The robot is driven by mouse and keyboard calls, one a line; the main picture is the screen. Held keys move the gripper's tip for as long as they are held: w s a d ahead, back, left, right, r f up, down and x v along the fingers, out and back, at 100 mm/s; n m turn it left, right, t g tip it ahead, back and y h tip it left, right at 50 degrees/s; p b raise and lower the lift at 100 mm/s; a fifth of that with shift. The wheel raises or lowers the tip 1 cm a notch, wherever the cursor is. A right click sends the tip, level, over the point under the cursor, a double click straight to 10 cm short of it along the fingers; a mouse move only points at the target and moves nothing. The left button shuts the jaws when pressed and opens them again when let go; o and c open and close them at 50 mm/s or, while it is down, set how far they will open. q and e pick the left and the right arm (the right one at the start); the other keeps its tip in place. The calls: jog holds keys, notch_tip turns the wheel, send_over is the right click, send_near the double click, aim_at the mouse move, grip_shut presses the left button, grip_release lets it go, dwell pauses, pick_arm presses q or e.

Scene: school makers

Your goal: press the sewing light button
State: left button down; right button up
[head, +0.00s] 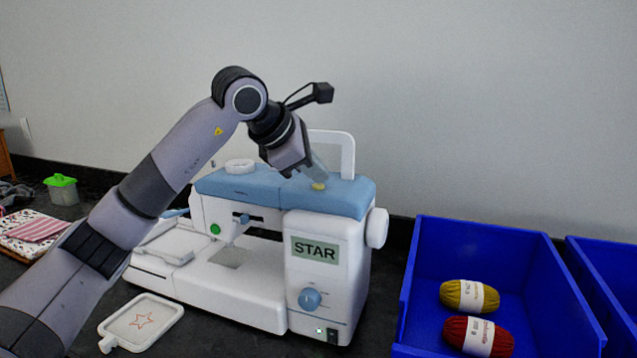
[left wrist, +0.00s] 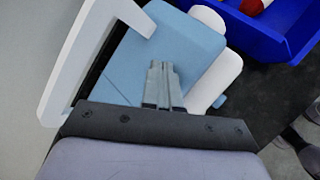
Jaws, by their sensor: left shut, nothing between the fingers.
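The white and blue sewing machine (head: 250,290) stands upright on the dark table, with a STAR label on its front. A small round yellow button (head: 319,186) sits on its blue top. My left gripper (head: 316,172) is shut and empty, pointing down at the top right by this button. I cannot tell whether its fingertips touch it. In the left wrist view, the shut fingers (left wrist: 161,66) are over the blue top (left wrist: 193,50), and the button is hidden. A green button (head: 215,230) is on the machine's front left. My right gripper is not in view.
A white carry handle (head: 345,140) rises behind my left gripper. A blue bin (head: 425,275) with yellow yarn (head: 468,295) and red yarn (head: 478,336) stands right of the machine. An embroidery hoop (head: 170,314) lies front left, folded fabric (head: 35,235) far left.

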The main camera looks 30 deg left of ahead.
aim_at(315, 186)
pick_arm(q)
jog(key=shift+r+p, duration=0.35)
jog(key=shift+r, duration=0.1)
jog(key=shift+r, duration=0.1)
notch_tip(315, 186, up, 6)
jog(key=p, duration=0.6)
dwell(0.3)
